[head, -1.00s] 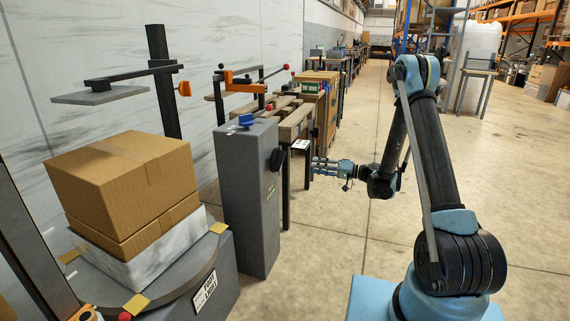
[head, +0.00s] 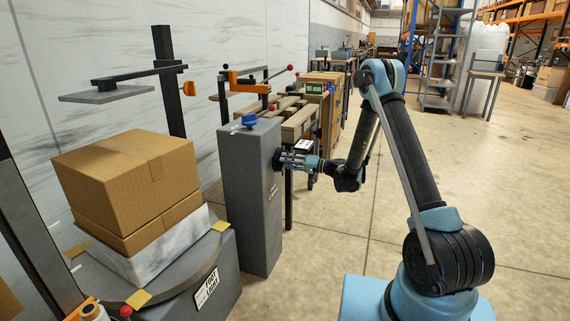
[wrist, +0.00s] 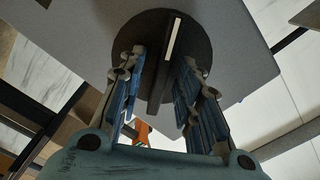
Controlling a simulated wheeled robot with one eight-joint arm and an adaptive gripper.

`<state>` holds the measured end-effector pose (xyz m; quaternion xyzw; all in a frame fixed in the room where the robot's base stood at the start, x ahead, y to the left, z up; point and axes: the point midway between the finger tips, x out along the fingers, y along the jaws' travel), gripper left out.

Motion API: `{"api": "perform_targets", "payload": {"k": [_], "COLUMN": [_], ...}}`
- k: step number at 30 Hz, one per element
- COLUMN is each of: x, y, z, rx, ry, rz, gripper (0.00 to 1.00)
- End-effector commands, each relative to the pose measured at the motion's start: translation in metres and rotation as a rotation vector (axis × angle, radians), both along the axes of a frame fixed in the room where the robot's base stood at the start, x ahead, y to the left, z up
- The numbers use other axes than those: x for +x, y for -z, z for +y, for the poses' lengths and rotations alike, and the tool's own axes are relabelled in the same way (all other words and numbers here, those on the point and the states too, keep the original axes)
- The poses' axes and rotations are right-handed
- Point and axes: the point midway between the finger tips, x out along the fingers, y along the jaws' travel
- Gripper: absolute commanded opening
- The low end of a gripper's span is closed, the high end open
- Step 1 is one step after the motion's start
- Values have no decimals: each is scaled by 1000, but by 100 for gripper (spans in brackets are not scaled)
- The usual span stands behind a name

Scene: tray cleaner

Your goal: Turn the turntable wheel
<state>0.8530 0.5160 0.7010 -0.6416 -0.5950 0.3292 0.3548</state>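A dark round wheel (head: 277,160) with a raised bar across it sits on the side face of a grey pedestal (head: 250,200). In the wrist view the wheel (wrist: 145,28) fills the upper middle, and its bar (wrist: 165,70) carries a white line. My gripper (head: 289,161) is at the wheel, and its fingers partly cover it in the head view. In the wrist view my gripper (wrist: 163,66) is open, with one finger on each side of the bar. Gaps show between the bar and the fingers. The turntable (head: 170,308) at the lower left bears stacked cardboard boxes (head: 130,180).
A blue knob (head: 248,121) tops the pedestal. Behind it stand a wooden slatted bench (head: 300,122) and an orange-and-black lever clamp (head: 245,85). A flat plate on a post (head: 108,92) overhangs the boxes. The floor (head: 340,250) to the right is open.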

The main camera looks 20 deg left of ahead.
Motion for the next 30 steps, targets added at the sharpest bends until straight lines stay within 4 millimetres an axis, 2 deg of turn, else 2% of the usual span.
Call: {"api": "perform_targets", "payload": {"k": [11,16,22,30], "x": [2,2,3,4], "y": [0,0,0,1], "z": [3,3,1,0], "rx": [0,0,0,6], "ry": [4,4,6,8], "rz": [0,0,4,95], "gripper": [32,0,0,0]}}
